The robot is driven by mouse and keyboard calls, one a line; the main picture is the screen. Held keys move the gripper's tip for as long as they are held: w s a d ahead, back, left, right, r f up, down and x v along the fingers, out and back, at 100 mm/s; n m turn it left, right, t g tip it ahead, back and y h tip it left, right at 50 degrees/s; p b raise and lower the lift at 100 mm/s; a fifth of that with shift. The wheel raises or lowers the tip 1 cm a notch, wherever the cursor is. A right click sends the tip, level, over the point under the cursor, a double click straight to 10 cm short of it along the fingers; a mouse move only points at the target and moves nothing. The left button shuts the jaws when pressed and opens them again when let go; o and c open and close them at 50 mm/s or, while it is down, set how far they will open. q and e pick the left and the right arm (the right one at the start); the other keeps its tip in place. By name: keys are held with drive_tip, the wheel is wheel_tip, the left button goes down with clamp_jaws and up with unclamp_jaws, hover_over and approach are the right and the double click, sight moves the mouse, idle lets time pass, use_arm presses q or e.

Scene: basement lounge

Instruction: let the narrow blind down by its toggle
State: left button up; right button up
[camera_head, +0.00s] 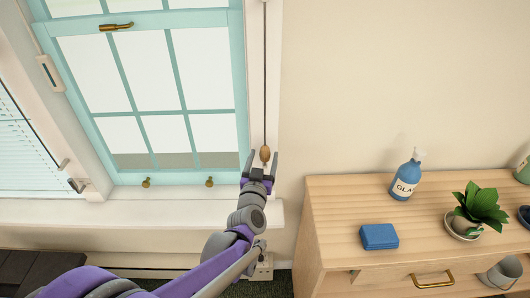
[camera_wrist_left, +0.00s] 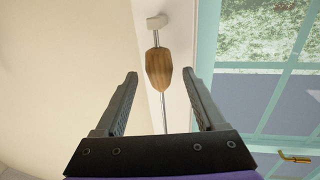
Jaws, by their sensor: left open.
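A wooden toggle (camera_head: 265,153) hangs on a thin cord (camera_head: 265,80) at the right side of the teal window frame. My left gripper (camera_head: 262,160) is open around the toggle's place in the head view, with a finger to each side. In the left wrist view the brown toggle (camera_wrist_left: 159,68) shows between the two fingertips, with gaps on both sides and no visible contact. The cord runs past it to a small white bracket (camera_wrist_left: 156,21). The narrow blind itself is not clearly seen at this window. My right gripper is not in view.
A lowered slatted blind (camera_head: 25,150) covers the far-left window. A white sill (camera_head: 150,208) lies under my arm.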

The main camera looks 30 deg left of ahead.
use_arm(q)
drive_tip(key=shift+x, duration=1.4)
clamp_jaws()
idle(0.4)
